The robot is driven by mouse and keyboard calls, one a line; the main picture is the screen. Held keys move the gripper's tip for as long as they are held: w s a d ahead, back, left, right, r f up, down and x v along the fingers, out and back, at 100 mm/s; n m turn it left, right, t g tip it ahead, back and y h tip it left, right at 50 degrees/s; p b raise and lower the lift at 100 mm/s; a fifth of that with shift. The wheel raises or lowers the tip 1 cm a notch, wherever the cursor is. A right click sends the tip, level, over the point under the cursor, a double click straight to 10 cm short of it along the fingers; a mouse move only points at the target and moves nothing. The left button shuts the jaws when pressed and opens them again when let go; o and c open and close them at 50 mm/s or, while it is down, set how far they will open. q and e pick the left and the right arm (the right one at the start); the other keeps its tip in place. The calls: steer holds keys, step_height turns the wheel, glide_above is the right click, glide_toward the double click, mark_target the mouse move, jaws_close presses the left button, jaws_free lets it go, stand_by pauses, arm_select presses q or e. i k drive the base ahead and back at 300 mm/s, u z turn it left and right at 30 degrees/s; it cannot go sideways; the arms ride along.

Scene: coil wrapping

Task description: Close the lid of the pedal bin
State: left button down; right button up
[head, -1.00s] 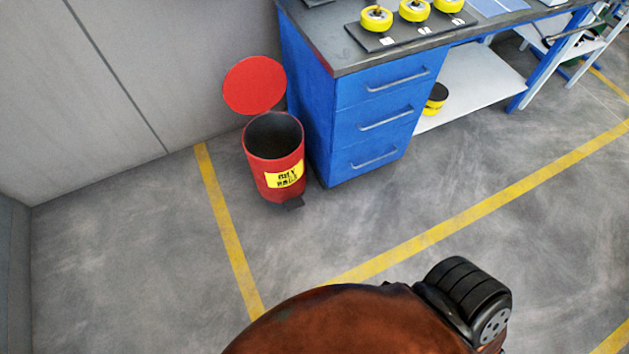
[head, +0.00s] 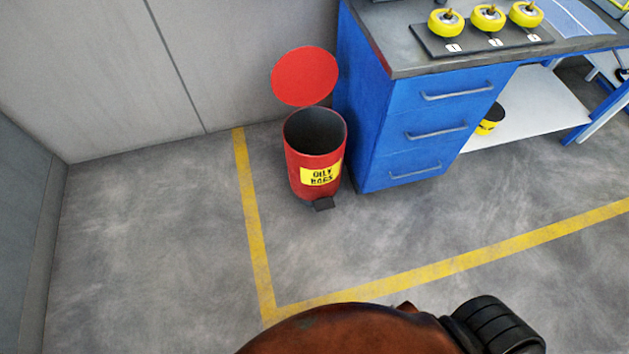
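The red pedal bin (head: 301,170) stands on the floor against the left side of the blue drawer cabinet. Its round red lid (head: 305,76) is open, tipped up and back toward the wall. The dark inside of the bin shows. A yellow label reading "OILY RAGS" is on its front, and a dark pedal (head: 323,204) sticks out at its foot. Neither of my grippers is in view.
The blue cabinet (head: 430,130) and its grey worktop with yellow coils (head: 487,18) stand right of the bin. A grey wall (head: 240,60) is behind it. Yellow lines (head: 450,268) mark the floor. The floor in front of the bin is clear.

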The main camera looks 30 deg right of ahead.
mark_target(304, 76)
steer(key=u, duration=2.3)
steer(key=k, duration=1.4)
steer(key=z, duration=1.9)
steer(key=i, duration=0.5)
steer(key=u, duration=0.05)
